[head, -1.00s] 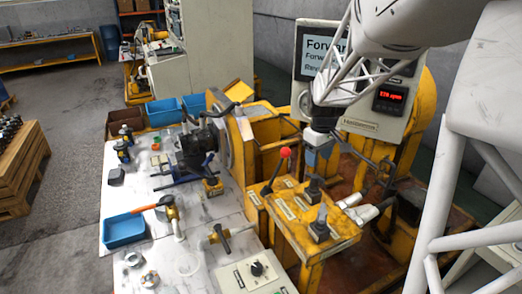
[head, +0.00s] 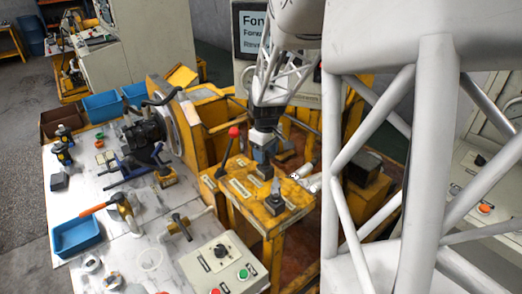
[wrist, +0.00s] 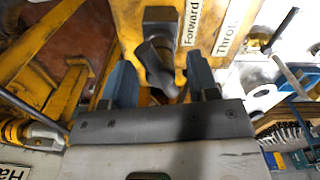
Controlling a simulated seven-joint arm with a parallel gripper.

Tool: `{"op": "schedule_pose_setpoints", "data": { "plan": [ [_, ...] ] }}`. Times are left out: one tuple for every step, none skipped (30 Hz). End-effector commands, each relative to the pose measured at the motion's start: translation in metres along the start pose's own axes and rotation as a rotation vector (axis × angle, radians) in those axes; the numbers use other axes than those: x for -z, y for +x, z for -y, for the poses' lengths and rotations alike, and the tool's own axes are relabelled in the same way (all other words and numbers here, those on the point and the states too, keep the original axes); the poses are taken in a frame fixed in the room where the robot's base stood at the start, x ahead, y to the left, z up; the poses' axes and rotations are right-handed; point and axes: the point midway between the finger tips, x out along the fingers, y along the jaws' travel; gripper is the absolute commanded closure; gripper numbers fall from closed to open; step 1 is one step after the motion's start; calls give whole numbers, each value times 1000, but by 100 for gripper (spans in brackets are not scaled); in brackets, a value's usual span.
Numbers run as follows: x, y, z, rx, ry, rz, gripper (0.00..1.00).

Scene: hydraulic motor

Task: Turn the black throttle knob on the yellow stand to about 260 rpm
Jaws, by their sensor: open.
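The yellow stand (head: 238,205) has a labelled top with a red-balled lever (head: 234,132) and black controls. A black control (head: 275,200) stands near its front right, apart from my gripper. My gripper (head: 264,166) is low over the back of the top, pointing down. In the wrist view my gripper (wrist: 158,80) is open, with a black handle (wrist: 155,62) between its blue fingers; I cannot tell if they touch. A "Forward" label (wrist: 190,22) is beside that handle and a "Throt..." label (wrist: 228,25) farther right. Which control is the throttle knob is unclear.
A white table (head: 125,215) on the left holds a blue tray (head: 76,237), a hammer (head: 120,205) and a control box (head: 222,262) with a knob and buttons. My arm covers much of the right. The rpm display is hidden.

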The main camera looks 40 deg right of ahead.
Motion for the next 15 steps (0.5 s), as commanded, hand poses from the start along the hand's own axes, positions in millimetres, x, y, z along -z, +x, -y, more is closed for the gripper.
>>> {"op": "schedule_pose_setpoints", "data": {
  "plan": [
    [0,0,0,0,0,0,46],
    [0,0,0,0,0,0,46],
    [0,0,0,0,0,0,46],
    [0,0,0,0,0,0,46],
    [0,0,0,0,0,0,46],
    [0,0,0,0,0,0,46],
    [0,0,0,0,0,0,47],
    [0,0,0,0,0,0,52],
    [0,0,0,0,0,0,58],
    [0,0,0,0,0,0,63],
    [0,0,0,0,0,0,67],
    [0,0,0,0,0,0,73],
    [0,0,0,0,0,0,78],
    [0,0,0,0,0,0,82],
    [0,0,0,0,0,0,89]
  ]
}}
